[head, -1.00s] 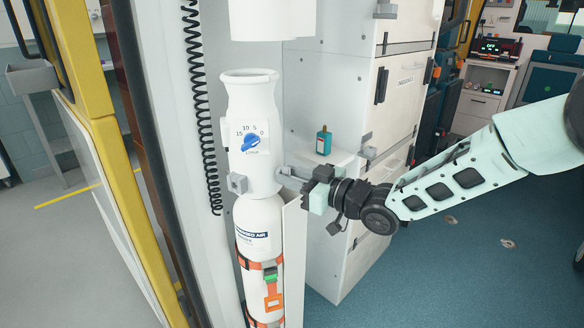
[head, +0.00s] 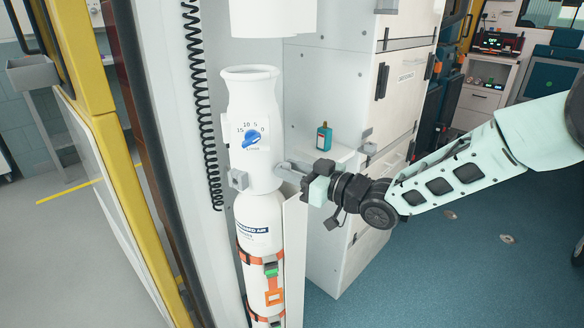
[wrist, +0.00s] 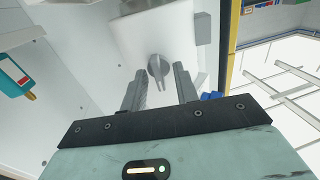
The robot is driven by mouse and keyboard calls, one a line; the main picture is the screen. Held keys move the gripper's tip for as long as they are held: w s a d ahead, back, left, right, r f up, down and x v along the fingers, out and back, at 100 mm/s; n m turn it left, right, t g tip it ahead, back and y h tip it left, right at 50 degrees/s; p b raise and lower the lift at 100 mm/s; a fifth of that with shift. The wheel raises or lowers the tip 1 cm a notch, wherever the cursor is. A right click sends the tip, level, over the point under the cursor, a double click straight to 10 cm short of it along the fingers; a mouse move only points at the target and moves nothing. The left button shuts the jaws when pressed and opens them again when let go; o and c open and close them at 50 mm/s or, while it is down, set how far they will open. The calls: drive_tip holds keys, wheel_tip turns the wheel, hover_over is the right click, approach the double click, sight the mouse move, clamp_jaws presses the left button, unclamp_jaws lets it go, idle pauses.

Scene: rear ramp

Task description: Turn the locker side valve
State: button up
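The side valve (wrist: 157,67) is a grey round knob with a raised handle bar on a white housing, seen in the wrist view. In the head view it is hidden on the far right side of the white cylinder-shaped unit (head: 251,98). My gripper (head: 286,169) reaches that right side from the right. In the wrist view my gripper (wrist: 160,71) has its two grey fingers apart, one on each side of the knob, with gaps visible. Whether the fingertips reach past the handle is hard to tell.
A blue dial (head: 252,139) is on the unit's front, above a strapped white air bottle (head: 259,219). A teal bottle (head: 324,136) stands on a ledge behind my gripper. A white cabinet (head: 401,82) rises behind. Open blue floor (head: 450,275) lies right.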

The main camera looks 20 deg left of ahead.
drive_tip(key=shift+f, duration=0.1)
drive_tip(key=v, duration=1.7)
drive_tip(key=shift+d+r, duration=0.25)
